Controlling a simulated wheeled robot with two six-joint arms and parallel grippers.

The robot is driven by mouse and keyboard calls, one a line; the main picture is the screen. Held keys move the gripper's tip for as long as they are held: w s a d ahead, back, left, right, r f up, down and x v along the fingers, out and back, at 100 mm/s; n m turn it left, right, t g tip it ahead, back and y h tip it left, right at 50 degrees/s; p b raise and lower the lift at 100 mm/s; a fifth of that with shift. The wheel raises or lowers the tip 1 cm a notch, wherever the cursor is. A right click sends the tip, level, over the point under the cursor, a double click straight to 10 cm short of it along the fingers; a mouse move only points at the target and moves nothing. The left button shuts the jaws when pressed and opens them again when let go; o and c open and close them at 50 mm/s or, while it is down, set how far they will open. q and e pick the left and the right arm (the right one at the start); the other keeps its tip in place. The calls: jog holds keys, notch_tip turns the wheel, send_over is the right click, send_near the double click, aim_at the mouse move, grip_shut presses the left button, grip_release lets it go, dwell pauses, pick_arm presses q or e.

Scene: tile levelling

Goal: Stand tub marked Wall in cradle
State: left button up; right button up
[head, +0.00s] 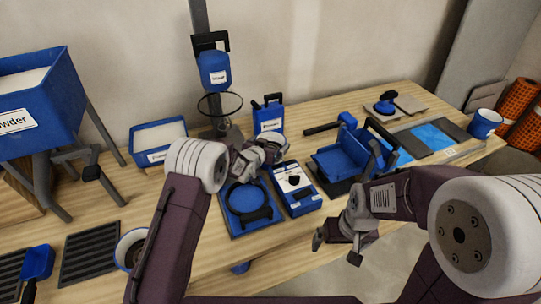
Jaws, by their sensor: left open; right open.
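No label clearly reads Wall at this size. A blue tub (485,123) with a pale inside and a small light mark stands at the table's far right end. Another blue labelled tub (213,69) is held high on the upright stand at the back. A ring on a square blue base (229,221) lies mid-table; I cannot tell if this is the cradle. My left gripper (241,168) is open just above and behind that ring, partly hidden by its own wrist. My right gripper (337,246) is open and empty, in front of the table edge.
A blue box with a dial (299,198), a blue jug (268,118) and a blue bracketed tray (338,166) crowd the middle. A white-filled blue tray (158,138) and powder hopper (40,100) are left. Bare wood (190,265) shows at front.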

pick_arm(q)
jog(key=shift+r, duration=0.1)
jog(key=c, duration=1.3)
jog(key=shift+r, duration=0.1)
jog(key=c, duration=0.4)
notch_tip(320, 180, up, 10)
jog(key=p, duration=0.3)
jog(key=shift+c, duration=0.2)
